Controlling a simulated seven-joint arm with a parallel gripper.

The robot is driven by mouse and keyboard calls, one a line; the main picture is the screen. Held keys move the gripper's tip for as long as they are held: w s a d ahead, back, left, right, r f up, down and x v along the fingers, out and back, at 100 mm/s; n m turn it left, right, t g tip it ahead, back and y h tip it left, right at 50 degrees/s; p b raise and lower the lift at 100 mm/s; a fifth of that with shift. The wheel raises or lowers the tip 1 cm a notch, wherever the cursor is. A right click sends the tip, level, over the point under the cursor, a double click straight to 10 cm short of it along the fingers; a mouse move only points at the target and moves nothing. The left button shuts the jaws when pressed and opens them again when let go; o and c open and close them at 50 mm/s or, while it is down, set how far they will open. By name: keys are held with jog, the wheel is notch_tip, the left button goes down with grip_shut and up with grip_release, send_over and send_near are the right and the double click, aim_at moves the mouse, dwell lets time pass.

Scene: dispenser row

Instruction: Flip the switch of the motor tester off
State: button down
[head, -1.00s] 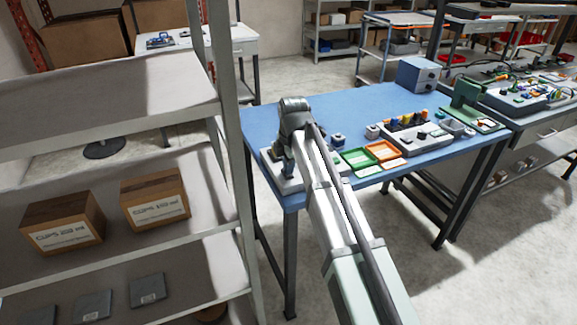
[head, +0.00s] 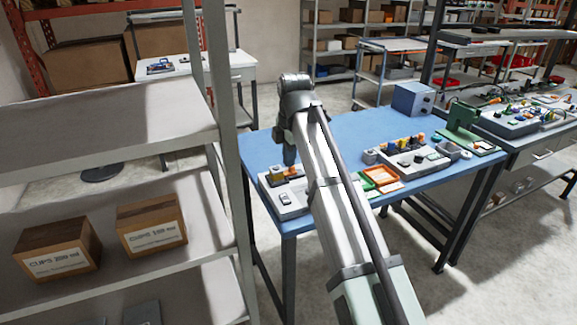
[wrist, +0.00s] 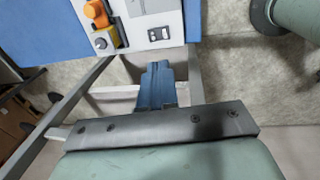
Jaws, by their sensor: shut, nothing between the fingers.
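A light grey box with controls, which I take to be the motor tester (head: 291,207), sits at the left front corner of the blue table. A small dark rocker switch (head: 285,198) shows on its top, with orange and yellow parts behind it. In the wrist view the box's panel (wrist: 138,30) is at the top, with the dark switch (wrist: 158,34) near its edge and an orange knob (wrist: 94,9) to the left. My gripper (wrist: 158,68) is shut and empty, apart from the switch in that picture. In the head view my gripper (head: 289,157) is over the box's far part. Which way the switch is set is unclear.
A second control box (head: 412,157), an orange tray (head: 379,175) and a green stand (head: 462,125) are on the table (head: 350,125) to the right. A shelf rack (head: 225,130) stands close on the left. The table's back left part is clear.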

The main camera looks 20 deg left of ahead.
jog(key=shift+r, duration=0.3)
jog(key=shift+w+a, duration=0.4)
jog(key=shift+a, duration=0.15)
send_near(284, 195)
jog(key=f, duration=0.5)
jog(key=shift+w+a+f, duration=0.1)
jog(key=shift+w+a, duration=0.15)
jog(key=shift+a, duration=0.05)
jog(key=shift+w+a+f, duration=0.1)
jog(key=shift+f, duration=0.7)
